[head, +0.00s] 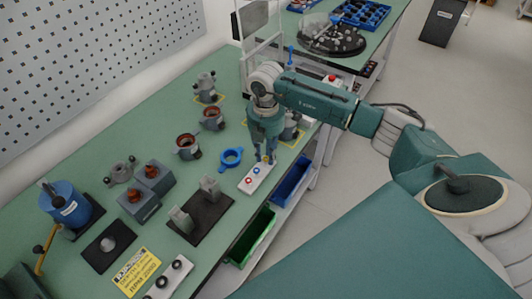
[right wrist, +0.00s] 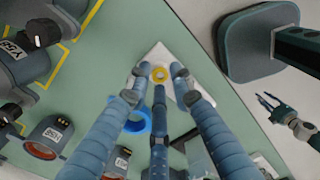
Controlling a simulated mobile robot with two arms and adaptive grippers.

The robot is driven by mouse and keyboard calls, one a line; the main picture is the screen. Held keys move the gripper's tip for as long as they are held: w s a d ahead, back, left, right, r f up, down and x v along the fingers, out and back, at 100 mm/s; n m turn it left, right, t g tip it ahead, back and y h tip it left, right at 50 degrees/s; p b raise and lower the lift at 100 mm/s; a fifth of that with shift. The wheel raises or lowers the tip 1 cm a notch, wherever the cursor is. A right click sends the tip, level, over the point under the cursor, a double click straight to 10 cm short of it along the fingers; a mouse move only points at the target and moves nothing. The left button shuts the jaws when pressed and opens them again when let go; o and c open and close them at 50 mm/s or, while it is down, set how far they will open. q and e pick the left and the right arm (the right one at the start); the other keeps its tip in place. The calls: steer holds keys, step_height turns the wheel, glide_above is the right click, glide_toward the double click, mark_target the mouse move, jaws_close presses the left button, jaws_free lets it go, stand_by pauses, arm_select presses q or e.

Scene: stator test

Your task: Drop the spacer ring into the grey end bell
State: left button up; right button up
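My right gripper (head: 265,160) points down over the far end of a white strip (head: 250,184) near the table's front edge. In the right wrist view its fingers (right wrist: 160,76) are spread around a small yellow ring (right wrist: 160,74) on the strip, with gaps visible; I take this as the spacer ring. Red and blue pieces also sit on the strip. A grey lugged housing (head: 119,172), apparently the grey end bell, stands at the left back of the table. What looks like my left gripper (right wrist: 270,100) shows small in the right wrist view, its fingers apart.
A larger blue ring (head: 231,157) lies left of my right gripper. Stator housings (head: 187,146), brown-topped blocks (head: 138,205) and a dark fixture (head: 203,218) stand around it. Blue (head: 291,182) and green (head: 252,236) bins sit below the front edge.

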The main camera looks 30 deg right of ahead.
steer(key=shift+c, duration=0.9)
steer(key=shift+r, duration=0.15)
steer(key=shift+r+p, duration=1.15)
steer(key=shift+r, duration=0.2)
